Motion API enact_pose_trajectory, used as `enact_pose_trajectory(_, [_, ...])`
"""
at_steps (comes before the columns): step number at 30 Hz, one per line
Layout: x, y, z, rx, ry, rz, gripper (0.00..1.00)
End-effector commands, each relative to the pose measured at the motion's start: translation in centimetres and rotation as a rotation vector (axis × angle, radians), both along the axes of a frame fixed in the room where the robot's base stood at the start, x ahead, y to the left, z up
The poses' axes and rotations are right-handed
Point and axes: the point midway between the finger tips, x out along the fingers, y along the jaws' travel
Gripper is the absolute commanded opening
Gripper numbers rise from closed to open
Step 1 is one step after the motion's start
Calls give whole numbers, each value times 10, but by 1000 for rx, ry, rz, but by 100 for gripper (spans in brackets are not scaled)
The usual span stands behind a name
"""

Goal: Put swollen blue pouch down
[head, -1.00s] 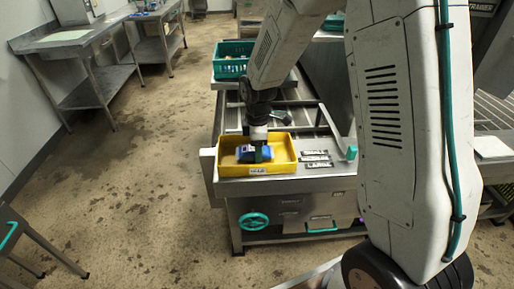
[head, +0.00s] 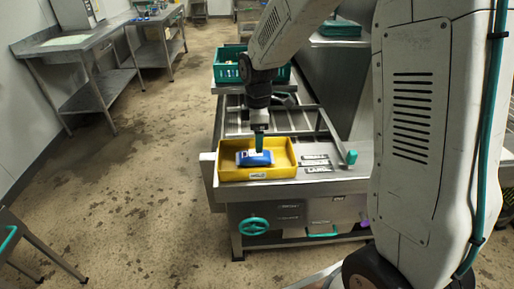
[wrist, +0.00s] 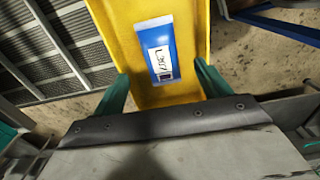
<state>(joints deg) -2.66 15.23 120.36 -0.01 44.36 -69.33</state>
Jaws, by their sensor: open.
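The blue pouch (head: 255,159) with a white label lies in the yellow tray (head: 222,168) on the steel bench. In the wrist view the pouch (wrist: 175,62) lies on the yellow tray floor (wrist: 146,92), label facing me. My gripper (head: 259,145) is over the tray, above the pouch. Whether the pouch is swollen is hard to tell from here.
A green crate (head: 228,72) stands at the back of the bench. Labelled plates (head: 316,163) and an upright steel bar with a green end (head: 351,157) are right of the tray. A green handwheel (head: 253,226) sits on the bench front. Open floor (head: 120,190) lies to the left.

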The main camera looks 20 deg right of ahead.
Motion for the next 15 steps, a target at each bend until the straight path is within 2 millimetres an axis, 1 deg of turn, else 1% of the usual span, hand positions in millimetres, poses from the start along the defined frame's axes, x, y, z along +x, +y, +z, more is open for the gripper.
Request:
enact_pose_trajectory(1, [1,0,11,0,-4,0,76])
enact_pose_trajectory(3, [1,0,24,1,-4,0,76])
enact_pose_trajectory(6, [0,0,38,0,-2,0,76])
enact_pose_trajectory(9, [0,0,46,1,-1,0,76])
enact_pose_trajectory(15, [-3,0,53,0,-1,-10,76])
